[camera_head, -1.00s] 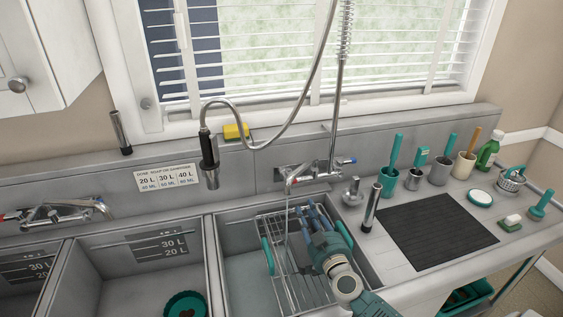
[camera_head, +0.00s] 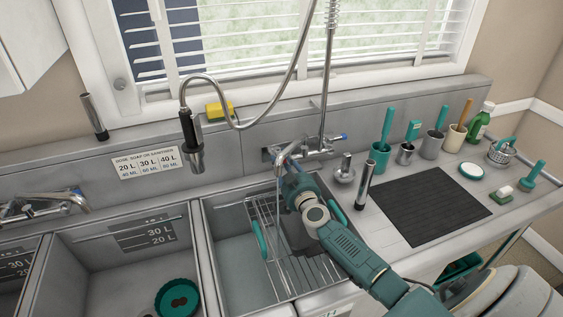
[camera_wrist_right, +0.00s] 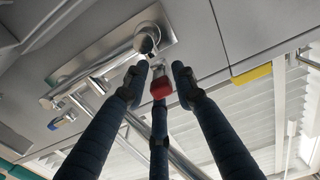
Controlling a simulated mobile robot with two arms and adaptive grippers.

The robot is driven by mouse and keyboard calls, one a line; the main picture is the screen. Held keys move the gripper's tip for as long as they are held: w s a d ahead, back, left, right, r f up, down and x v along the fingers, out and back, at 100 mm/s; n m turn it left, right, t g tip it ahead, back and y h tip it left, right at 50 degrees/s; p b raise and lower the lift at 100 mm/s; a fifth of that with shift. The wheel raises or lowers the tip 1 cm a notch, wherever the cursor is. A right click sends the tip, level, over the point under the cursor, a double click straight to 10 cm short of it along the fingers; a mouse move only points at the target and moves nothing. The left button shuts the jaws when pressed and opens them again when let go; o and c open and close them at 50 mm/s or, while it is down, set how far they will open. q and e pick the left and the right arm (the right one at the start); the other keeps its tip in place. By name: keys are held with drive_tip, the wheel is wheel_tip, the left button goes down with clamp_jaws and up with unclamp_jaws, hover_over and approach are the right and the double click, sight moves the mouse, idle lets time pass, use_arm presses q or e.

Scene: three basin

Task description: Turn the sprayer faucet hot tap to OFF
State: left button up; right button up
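The sprayer faucet (camera_head: 318,150) is chrome and mounted on the back wall above the right basin. Its blue-tipped tap (camera_head: 342,137) is at its right end. The red-tipped hot tap (camera_wrist_right: 160,84) shows in the right wrist view; in the head view my gripper largely hides that end. My right gripper (camera_head: 288,170) is just in front of the faucet's left side. In the wrist view its dark fingers (camera_wrist_right: 159,80) are spread, with the red tip between their ends; contact is unclear. A thin stream seems to fall below the spout. My left gripper is not in view.
A wire rack (camera_head: 283,262) stands in the right basin under my arm. The sprayer head (camera_head: 193,150) hangs left of the faucet on its hose. A yellow sponge (camera_head: 219,108) lies on the ledge. An upright metal pipe (camera_head: 364,185) stands right of the basin.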

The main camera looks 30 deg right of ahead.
drive_tip(key=shift+w+d, duration=0.1)
drive_tip(key=shift+w, duration=0.25)
drive_tip(key=shift+c, duration=0.8)
clamp_jaws()
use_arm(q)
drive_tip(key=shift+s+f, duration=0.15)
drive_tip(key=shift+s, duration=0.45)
